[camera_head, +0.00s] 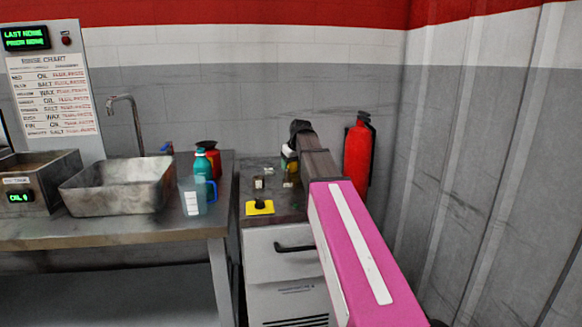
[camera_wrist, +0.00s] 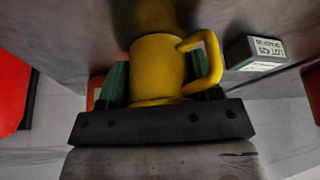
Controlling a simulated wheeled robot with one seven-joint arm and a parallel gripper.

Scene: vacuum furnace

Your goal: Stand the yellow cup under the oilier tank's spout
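The yellow cup (camera_wrist: 157,70) is in the wrist view, its handle on the right. My gripper (camera_wrist: 155,88) has a green finger pad close against each side of the cup, the right one partly hidden by the handle. The cup's far end is at or near the grey metal counter; I cannot tell if it touches. In the head view my arm mostly covers this spot, and only a bit of yellow (camera_head: 291,166) shows. A metal tank (camera_head: 22,208) with a green readout stands at the far left, cut by the edge. I cannot make out its spout.
A metal basin (camera_head: 118,187) with a tap (camera_head: 132,112) is on the left bench, beside a blue jug (camera_head: 193,197) and teal bottle (camera_head: 202,167). A small labelled block (camera_wrist: 257,52) lies near the cup. A red extinguisher (camera_head: 357,158) stands at the wall. A gap separates bench and cabinet (camera_head: 283,268).

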